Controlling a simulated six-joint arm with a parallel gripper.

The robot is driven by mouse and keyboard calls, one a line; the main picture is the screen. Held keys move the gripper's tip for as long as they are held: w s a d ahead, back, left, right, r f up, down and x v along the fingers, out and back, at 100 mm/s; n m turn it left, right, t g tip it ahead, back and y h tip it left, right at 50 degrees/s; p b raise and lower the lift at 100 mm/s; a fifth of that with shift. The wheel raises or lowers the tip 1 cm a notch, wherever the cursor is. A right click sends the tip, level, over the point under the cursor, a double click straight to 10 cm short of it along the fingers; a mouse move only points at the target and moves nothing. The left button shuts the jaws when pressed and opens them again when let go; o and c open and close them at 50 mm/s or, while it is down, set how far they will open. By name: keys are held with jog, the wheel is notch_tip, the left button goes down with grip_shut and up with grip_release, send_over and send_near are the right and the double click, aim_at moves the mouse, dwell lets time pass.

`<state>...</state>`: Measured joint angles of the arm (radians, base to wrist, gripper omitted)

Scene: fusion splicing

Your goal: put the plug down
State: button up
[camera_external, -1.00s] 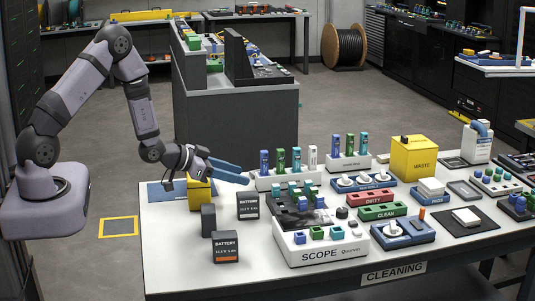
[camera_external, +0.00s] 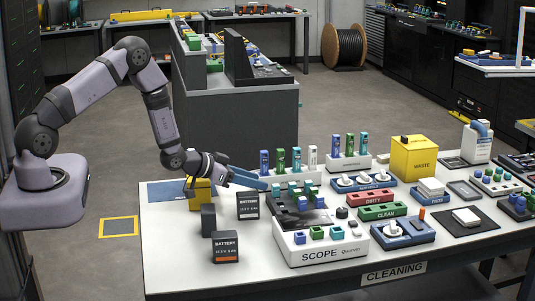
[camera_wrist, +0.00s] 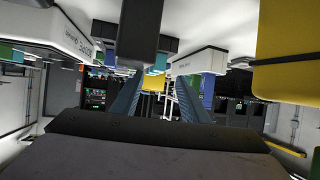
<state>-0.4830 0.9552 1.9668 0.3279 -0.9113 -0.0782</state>
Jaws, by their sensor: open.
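My gripper (camera_external: 262,183) reaches right over the table, its blue fingers at the left end of the row of teal plugs (camera_external: 292,190) behind the scope (camera_external: 318,253). In the wrist view my gripper (camera_wrist: 158,92) has its two fingers spread apart, and I see no plug held between them. More plugs, including a blue one (camera_external: 265,162) and a green one (camera_external: 281,159), stand upright in the rack behind the fingers. I cannot tell which plug the task names, nor whether the fingertips touch one.
A yellow block (camera_external: 200,195) stands below my wrist, near dark battery boxes (camera_external: 225,247). The yellow waste bin (camera_external: 413,158), red dirty tray (camera_external: 370,198) and green clean tray (camera_external: 383,211) stand to the right. Bare white table (camera_external: 175,240) lies at the front left.

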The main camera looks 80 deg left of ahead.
aim_at(276, 194)
jog(key=shift+w+f, duration=0.1)
jog(key=shift+w, duration=0.05)
jog(key=shift+p+x, duration=1.15)
jog(key=shift+x, duration=1.35)
grip_shut()
